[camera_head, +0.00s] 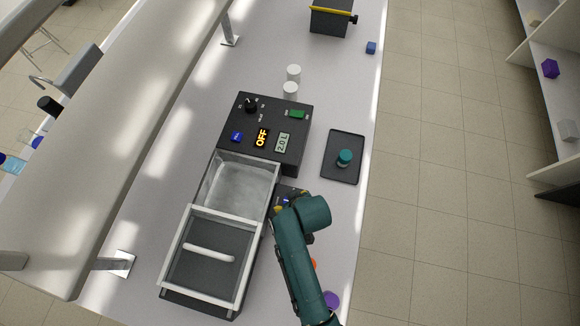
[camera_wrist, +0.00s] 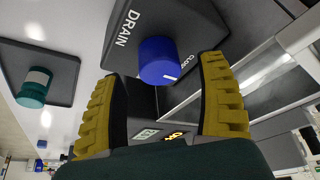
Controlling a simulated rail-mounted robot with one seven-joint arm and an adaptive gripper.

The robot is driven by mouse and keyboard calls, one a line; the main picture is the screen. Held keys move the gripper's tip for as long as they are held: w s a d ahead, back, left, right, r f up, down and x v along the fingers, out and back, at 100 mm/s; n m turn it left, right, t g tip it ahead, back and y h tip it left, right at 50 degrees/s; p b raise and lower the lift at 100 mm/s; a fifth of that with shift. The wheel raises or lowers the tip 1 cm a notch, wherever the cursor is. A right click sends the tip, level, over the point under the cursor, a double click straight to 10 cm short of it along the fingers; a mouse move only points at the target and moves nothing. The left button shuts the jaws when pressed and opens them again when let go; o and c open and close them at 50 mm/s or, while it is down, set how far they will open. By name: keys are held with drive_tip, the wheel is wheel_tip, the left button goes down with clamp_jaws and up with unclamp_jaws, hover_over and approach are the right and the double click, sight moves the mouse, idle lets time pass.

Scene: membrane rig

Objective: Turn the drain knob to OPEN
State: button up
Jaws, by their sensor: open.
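The drain knob (camera_wrist: 158,60) is a blue round knob on a dark panel marked DRAIN (camera_wrist: 128,28) in the wrist view. Its white mark points toward the lettering at its right, which reads CLO and is partly cut off by my finger. My gripper (camera_wrist: 160,72) is open, with a yellow ridged finger on each side of the knob's picture. The knob appears ahead of the fingertips; I see no contact. In the head view my gripper (camera_head: 282,208) is largely hidden under my arm.
A control box (camera_head: 298,155) with an OFF display (camera_head: 262,138) and a 2.0 L display (camera_head: 282,143) stands beyond. An open basin (camera_head: 240,186) and a handled cover (camera_head: 195,273) are left. A tray (camera_head: 345,176) with a teal-capped jar (camera_head: 344,157) is right.

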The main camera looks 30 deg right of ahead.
drive_tip(key=shift+x, duration=1.6)
drive_tip(key=shift+r, duration=0.1)
drive_tip(key=shift+c, duration=0.2)
drive_tip(key=c, duration=1.2)
